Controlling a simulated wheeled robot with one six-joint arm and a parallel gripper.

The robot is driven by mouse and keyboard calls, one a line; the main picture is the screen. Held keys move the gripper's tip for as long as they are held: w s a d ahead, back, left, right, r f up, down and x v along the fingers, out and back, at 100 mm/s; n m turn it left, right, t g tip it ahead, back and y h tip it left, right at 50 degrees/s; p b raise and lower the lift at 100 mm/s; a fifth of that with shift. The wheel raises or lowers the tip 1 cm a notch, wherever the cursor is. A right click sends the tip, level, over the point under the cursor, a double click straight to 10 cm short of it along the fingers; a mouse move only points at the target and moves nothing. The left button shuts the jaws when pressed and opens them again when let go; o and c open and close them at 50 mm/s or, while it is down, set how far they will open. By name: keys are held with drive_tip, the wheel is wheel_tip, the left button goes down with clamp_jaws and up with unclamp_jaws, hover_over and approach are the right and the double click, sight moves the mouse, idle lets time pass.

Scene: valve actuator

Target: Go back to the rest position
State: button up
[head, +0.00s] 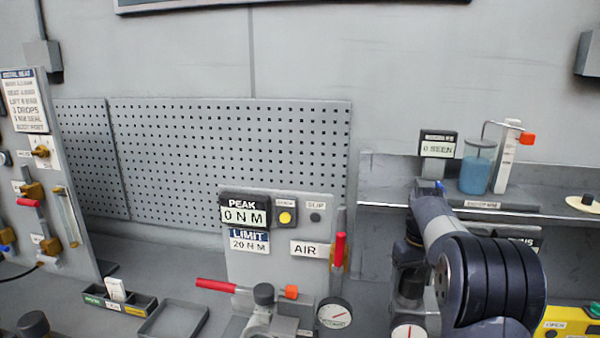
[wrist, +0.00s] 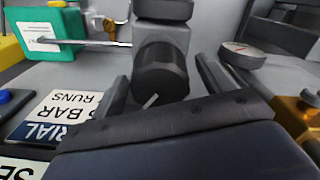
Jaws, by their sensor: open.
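In the wrist view my gripper (wrist: 162,76) is open, with one finger on each side of a black cylindrical knob (wrist: 161,70) on a grey block. The knob carries a short white mark. I cannot tell whether either finger touches it. In the head view my dark arm reaches in at the lower right, over the bench and in front of the shelf. It hides part of the equipment there, and the gripper's fingers cannot be made out in that view.
A round gauge (wrist: 242,54) sits right of the gripper, a brass fitting (wrist: 298,110) lower right, and a green box (wrist: 50,32) left. In the head view, a panel reading 0 N M (head: 243,215), red handle (head: 215,285) and open tray (head: 173,320) are left of my arm. A shelf (head: 385,200) stands behind.

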drive_tip(key=n, duration=0.4)
drive_tip(key=shift+n, duration=0.4)
drive_tip(key=n, duration=0.4)
drive_tip(key=shift+n, duration=0.4)
drive_tip(key=shift+a+r, duration=0.1)
